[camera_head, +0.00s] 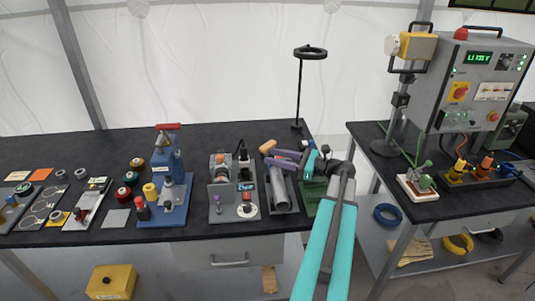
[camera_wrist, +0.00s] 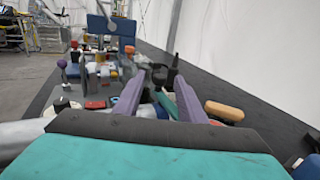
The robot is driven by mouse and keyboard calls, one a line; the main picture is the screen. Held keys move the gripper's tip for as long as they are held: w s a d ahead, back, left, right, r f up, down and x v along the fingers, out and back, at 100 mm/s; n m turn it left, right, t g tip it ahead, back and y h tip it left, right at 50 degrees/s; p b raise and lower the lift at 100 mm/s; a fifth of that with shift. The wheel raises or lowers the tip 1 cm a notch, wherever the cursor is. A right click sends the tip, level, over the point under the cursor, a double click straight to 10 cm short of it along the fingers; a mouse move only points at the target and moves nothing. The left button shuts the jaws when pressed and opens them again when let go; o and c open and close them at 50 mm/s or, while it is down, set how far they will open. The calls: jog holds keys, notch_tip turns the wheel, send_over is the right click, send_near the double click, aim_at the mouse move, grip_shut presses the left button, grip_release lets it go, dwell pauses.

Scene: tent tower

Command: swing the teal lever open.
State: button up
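My gripper (camera_head: 274,158) is above the right end of the left bench, its two purple fingers pointing left. In the wrist view the fingers (camera_wrist: 160,77) are apart, with a clear gap between them. A small teal piece (camera_wrist: 166,104) shows low between the fingers, partly hidden by them; I cannot tell whether it is the lever or whether a finger touches it. In the head view my gripper and wrist cover this spot, and no teal lever can be made out clearly there. A green-handled fixture (camera_head: 423,178) stands on the right bench, well apart from my gripper.
A tan-orange rounded piece (camera_wrist: 224,111) lies beside the right finger. A grey trough holder (camera_head: 281,192), a grey clamp fixture (camera_head: 221,188) and a blue press (camera_head: 170,190) crowd the left bench. A black ring stand (camera_head: 298,90) rises behind. A gap separates the benches.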

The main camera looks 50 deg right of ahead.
aim_at(267, 154)
jog(key=shift+p+x, duration=0.3)
jog(key=shift+x, duration=1.5)
grip_shut()
